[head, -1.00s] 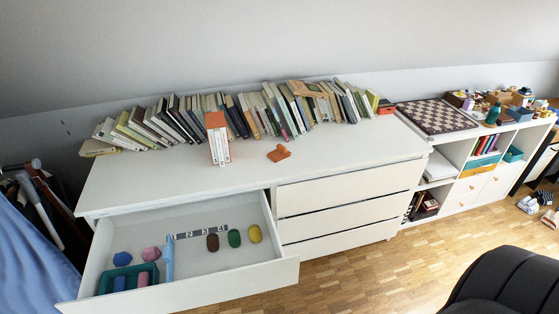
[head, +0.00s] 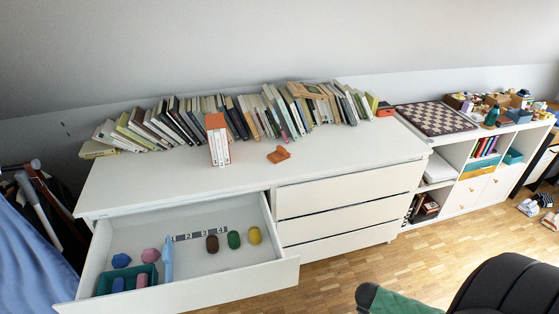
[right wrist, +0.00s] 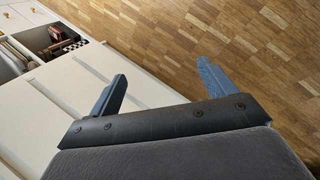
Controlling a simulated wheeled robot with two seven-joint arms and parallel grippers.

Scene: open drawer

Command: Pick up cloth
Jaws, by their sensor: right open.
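A small orange piece (head: 279,155) lies on the white dresser top (head: 330,165), right of the standing orange and white books; it may be the cloth, but it is too small to tell its material. My right gripper (right wrist: 162,70) shows in the right wrist view with its two blue fingers wide apart and nothing between them. It is above the floor beside the dresser front. The orange piece is not in that view. My left gripper is not in view.
An open drawer (head: 190,285) juts out at the left, holding coloured lumps, a teal basket (head: 99,283) and a blue divider. A book row (head: 180,120) lines the dresser's back. Right are a chessboard (head: 435,117) and a black chair (head: 510,285). The dresser's front top is mostly clear.

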